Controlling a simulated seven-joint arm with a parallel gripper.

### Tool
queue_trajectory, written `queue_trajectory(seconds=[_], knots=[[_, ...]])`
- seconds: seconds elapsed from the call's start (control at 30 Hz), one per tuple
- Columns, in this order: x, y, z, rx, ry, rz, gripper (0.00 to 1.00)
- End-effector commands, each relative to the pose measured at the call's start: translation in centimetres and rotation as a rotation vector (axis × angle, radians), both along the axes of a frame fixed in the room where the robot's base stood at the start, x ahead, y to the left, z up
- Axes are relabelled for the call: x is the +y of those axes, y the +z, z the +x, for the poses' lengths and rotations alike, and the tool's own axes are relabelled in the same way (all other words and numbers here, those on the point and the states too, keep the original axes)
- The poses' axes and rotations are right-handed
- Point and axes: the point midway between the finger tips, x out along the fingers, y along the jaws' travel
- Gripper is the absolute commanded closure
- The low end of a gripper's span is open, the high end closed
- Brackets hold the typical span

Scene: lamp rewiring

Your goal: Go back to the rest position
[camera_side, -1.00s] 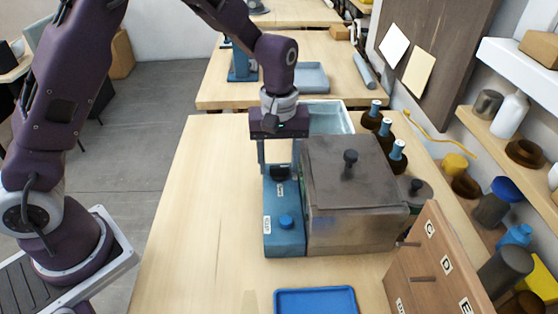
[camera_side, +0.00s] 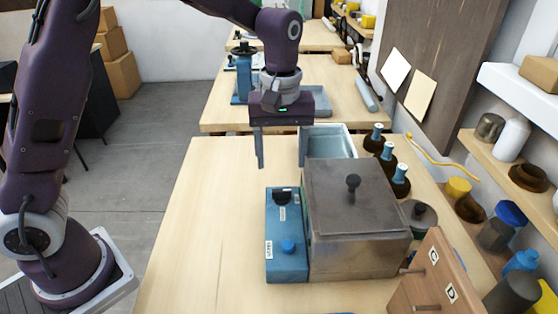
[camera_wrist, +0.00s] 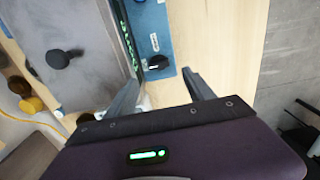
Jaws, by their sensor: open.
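My gripper (camera_side: 281,148) is open and empty, raised above the wooden table (camera_side: 210,220). It hangs above and behind a blue control box (camera_side: 286,262), which has a black knob (camera_side: 282,195) and a blue button (camera_side: 288,246). In the wrist view the two fingers of my gripper (camera_wrist: 168,90) are spread apart, with the blue box (camera_wrist: 150,40) and its black knob (camera_wrist: 158,62) beyond them. Nothing is between the fingers.
A grey metal box (camera_side: 358,225) with a knobbed lid stands right of the blue box. Behind it are a pale tray (camera_side: 330,146) and several dark bottles with blue tops (camera_side: 388,151). A lettered wooden board (camera_side: 432,272) stands front right. The left of the table is clear.

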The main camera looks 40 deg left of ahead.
Motion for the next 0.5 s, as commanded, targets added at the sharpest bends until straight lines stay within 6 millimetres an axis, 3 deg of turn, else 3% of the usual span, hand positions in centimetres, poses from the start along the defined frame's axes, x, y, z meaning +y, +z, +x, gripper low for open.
queue_trajectory(seconds=[0.07, 0.17, 0.3, 0.4, 0.5], knots=[[0.4, 1.6, -0.9, -0.024, -0.029, -0.019, 0.38], [1.6, 5.7, -4.3, -0.098, -0.133, -0.059, 0.38], [3.3, 10.3, -11.9, -0.248, -0.363, -0.057, 0.38], [4.1, 11.4, -17.3, -0.352, -0.530, 0.007, 0.38], [4.7, 10.9, -21.3, -0.420, -0.662, 0.095, 0.38]])
